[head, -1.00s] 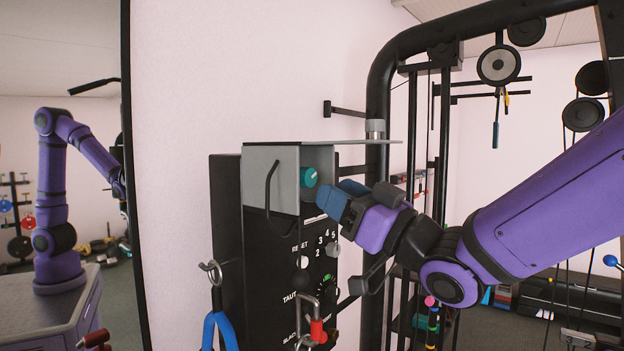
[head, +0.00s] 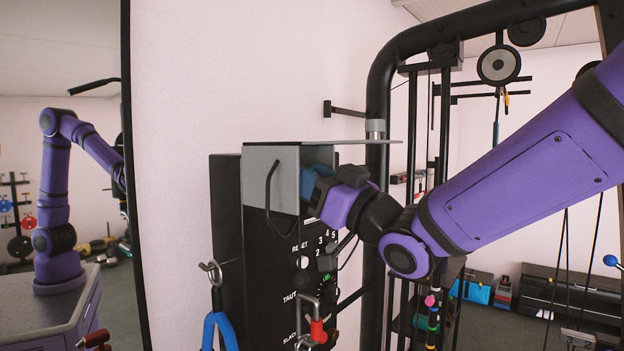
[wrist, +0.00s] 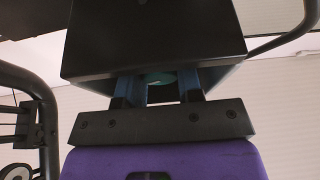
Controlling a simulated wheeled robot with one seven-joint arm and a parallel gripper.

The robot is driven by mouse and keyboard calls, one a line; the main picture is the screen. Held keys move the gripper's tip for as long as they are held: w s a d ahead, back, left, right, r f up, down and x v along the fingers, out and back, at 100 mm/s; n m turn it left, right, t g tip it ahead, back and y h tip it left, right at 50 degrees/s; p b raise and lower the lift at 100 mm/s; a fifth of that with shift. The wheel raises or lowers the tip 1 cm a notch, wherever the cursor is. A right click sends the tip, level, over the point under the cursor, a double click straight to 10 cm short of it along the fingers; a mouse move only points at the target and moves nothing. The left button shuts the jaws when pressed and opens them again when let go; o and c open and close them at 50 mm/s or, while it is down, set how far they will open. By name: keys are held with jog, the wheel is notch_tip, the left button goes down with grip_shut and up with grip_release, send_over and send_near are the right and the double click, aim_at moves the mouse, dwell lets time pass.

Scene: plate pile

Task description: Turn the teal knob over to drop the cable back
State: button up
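The black panel box (head: 262,260) stands against the wall with a grey hooded housing (head: 258,170) on top. The teal knob shows only in part in the wrist view (wrist: 159,78), under the dark hood and between my two blue fingers. In the head view my gripper (head: 308,184) hides it. My gripper also shows in the wrist view (wrist: 161,88), its fingers parted and reaching under the hood, one on each side of the knob. The hood's edge hides the fingertips, so contact with the knob cannot be seen. No cable can be clearly made out.
A thin flat plate (head: 370,142) juts right from the housing top, above my gripper. A red-tipped clip (head: 318,330) and a blue-handled hook (head: 219,325) hang lower. A black rack frame (head: 372,240) stands close behind.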

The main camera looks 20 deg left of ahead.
jog(key=m+t+h, duration=0.1)
jog(key=m, duration=0.2)
jog(key=m+t, duration=0.2)
jog(key=m, duration=0.1)
jog(key=shift+m+h, duration=0.4)
jog(key=o, duration=0.6)
jog(key=shift+o, duration=0.2)
jog(key=n+g+y, duration=0.1)
jog(key=n, duration=0.2)
jog(key=n+g+y, duration=0.1)
jog(key=n+g, duration=0.1)
jog(key=n, duration=0.2)
jog(key=v, duration=1.1)
jog(key=shift+r, duration=0.15)
